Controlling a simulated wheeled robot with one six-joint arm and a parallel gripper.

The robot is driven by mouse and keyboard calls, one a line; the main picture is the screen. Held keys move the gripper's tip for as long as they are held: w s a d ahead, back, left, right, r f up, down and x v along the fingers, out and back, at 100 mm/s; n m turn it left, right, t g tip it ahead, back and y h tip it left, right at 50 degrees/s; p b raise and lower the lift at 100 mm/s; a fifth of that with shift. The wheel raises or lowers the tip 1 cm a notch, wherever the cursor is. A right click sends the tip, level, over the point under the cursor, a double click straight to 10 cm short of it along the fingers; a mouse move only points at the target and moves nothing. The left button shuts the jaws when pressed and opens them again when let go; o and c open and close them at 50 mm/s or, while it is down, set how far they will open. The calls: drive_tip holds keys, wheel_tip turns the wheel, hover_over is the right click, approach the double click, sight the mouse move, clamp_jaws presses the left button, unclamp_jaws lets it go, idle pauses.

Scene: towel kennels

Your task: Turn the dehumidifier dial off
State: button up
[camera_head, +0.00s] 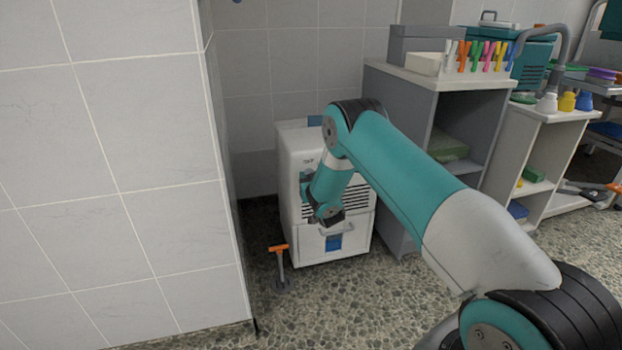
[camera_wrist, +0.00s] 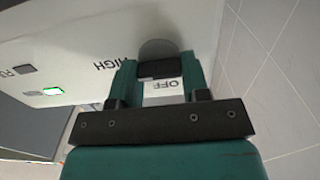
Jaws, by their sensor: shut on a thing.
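The dehumidifier (camera_head: 296,147) is a white box on the floor, beside the tiled wall corner. My arm covers part of its front in the head view, and the dial cannot be made out there. In the wrist view, the grey round dial (camera_wrist: 158,47) is on the white panel. My gripper (camera_wrist: 158,72) is shut on the dial, with one teal finger on each side of its dark grip. The word OFF shows upside down between the fingers, and HIGH shows to the left. A green light (camera_wrist: 53,91) is lit on the panel. Which mark the dial points to is unclear.
An orange-handled tool (camera_head: 279,262) stands on the floor left of the dehumidifier. A tiled wall (camera_head: 120,180) is close on the left. A grey shelf unit (camera_head: 412,130) stands close on the right. Speckled floor in front is clear.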

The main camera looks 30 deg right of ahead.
drive_tip(key=shift+n, duration=0.3)
drive_tip(key=n+p, duration=0.3)
drive_tip(key=n, duration=0.5)
drive_tip(key=n+p, duration=0.3)
drive_tip(key=n, duration=0.6)
drive_tip(key=shift+a+f, duration=0.2)
drive_tip(key=shift+n, duration=0.3)
drive_tip(key=o, duration=0.9)
